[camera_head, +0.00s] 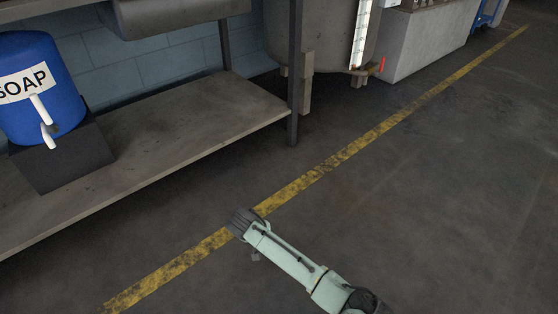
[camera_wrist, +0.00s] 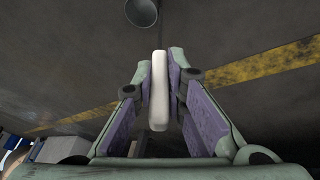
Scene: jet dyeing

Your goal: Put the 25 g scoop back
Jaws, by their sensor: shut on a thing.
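My gripper (camera_wrist: 161,84) is shut on a slim white, rounded bar in the wrist view, seen nearly edge-on between the purple finger pads. This white piece looks like the handle of the scoop (camera_wrist: 158,105); its bowl and any 25 g marking cannot be made out. It is held above the dark floor. In the head view my arm reaches in from the bottom right over the floor, and the held piece cannot be made out there. No holder for the scoop can be identified in either view.
A low grey shelf (camera_head: 190,115) runs along the left, with a blue SOAP drum (camera_head: 38,75) on a dark block. A dark post (camera_head: 294,75) stands at its end. A yellow floor line (camera_head: 330,165) crosses open floor. A grey round object (camera_wrist: 141,12) shows at the wrist view's top.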

